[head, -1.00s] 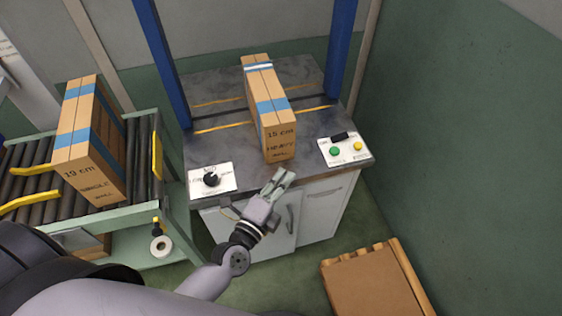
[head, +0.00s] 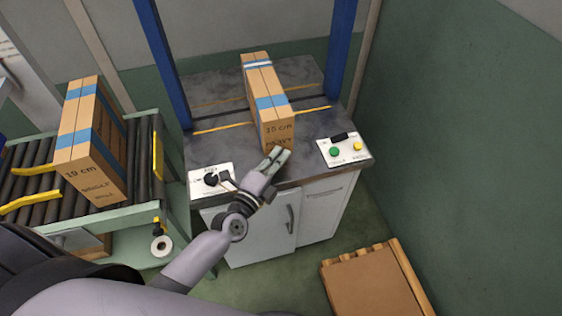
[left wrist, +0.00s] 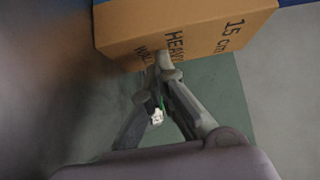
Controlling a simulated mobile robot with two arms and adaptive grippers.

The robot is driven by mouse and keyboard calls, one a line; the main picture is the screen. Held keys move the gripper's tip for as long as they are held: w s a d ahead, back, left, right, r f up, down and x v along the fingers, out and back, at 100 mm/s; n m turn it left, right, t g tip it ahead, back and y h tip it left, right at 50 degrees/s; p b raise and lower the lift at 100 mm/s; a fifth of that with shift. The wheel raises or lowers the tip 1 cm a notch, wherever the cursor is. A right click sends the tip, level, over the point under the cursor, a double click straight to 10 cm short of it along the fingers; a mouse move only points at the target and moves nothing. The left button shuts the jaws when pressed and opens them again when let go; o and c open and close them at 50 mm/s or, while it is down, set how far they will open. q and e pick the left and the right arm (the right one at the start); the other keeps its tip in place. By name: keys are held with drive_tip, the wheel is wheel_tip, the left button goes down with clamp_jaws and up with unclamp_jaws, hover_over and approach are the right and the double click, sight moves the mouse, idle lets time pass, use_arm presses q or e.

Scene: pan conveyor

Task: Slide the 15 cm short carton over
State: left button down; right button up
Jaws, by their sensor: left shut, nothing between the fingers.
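The short carton (head: 272,105), brown with blue tape bands, stands on the grey worktop (head: 215,90) between two blue posts. In the left wrist view its end face (left wrist: 195,38) reads "15 cm" and "HEAVY". My left gripper (head: 280,153) is shut and empty at the lower part of the carton's near end. In the left wrist view its fingertips (left wrist: 163,62) meet that end face and appear to touch it. The lower edge of the face is partly hidden behind the fingers. My right gripper is not in view.
A taller carton (head: 90,145) marked "19 cm" stands on the roller conveyor (head: 40,185) at left. A dial panel (head: 210,180) and a button panel (head: 345,149) flank the worktop's front.

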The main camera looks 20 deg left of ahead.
use_arm(q)
drive_tip(key=w+a, duration=0.1)
drive_tip(key=w, duration=0.1)
drive_tip(key=w+a, duration=0.3)
drive_tip(key=w, duration=0.1)
drive_tip(key=shift+w+a, duration=0.35)
